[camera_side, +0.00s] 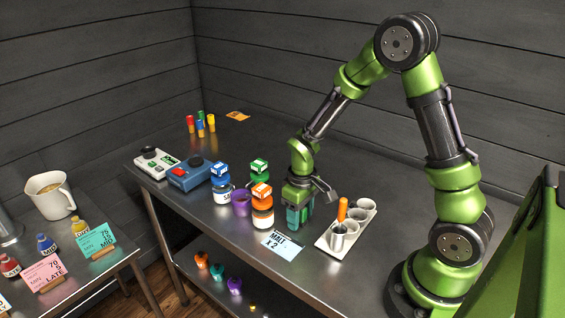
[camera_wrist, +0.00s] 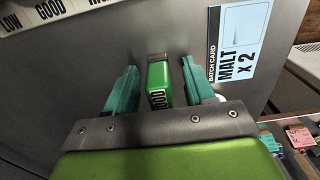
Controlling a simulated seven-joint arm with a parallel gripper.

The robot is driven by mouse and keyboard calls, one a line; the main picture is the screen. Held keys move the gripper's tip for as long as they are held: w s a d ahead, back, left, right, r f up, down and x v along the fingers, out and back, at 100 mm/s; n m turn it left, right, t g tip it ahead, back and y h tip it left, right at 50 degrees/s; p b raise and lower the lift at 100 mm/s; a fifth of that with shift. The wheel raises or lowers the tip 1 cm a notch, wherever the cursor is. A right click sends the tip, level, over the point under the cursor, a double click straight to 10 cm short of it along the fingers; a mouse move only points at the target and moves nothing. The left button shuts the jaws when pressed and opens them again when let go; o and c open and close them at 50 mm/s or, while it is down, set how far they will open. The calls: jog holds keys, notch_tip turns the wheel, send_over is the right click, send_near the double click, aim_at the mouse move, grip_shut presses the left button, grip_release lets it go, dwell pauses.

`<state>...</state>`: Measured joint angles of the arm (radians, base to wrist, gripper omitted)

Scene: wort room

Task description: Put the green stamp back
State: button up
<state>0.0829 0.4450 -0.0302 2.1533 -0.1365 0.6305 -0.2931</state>
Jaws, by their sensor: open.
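The green stamp (camera_wrist: 158,82) has a dark label that appears to read GOOD. In the wrist view it stands between the two teal fingers of my gripper (camera_wrist: 155,88), with a gap on each side. My gripper is open around it and does not touch it. In the side view my gripper (camera_side: 298,216) is low over the steel table, and its fingers hide the stamp. A white rack (camera_side: 325,244) with round cups stands to the right, an orange-handled piece in one cup. Its edge (camera_wrist: 45,12) shows labels LOW and GOOD in the wrist view.
A batch card (camera_wrist: 238,45) reading MALT x 2 lies near the front edge.

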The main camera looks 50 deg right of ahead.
notch_tip(320, 180, up, 12)
jog(key=shift+r, duration=0.15)
jog(key=s+a+r+m+t+y, duration=0.1)
jog(key=s+a+r+m+t, duration=0.1)
jog(key=s+r, duration=0.3)
jog(key=s+a+r+m+t+y, duration=0.1)
jog(key=s+a+r+m+t, duration=0.1)
jog(key=s+a+r+t, duration=0.3)
jog(key=shift+s+r, duration=0.3)
jog(key=shift+r, duration=0.65)
dwell(0.5)
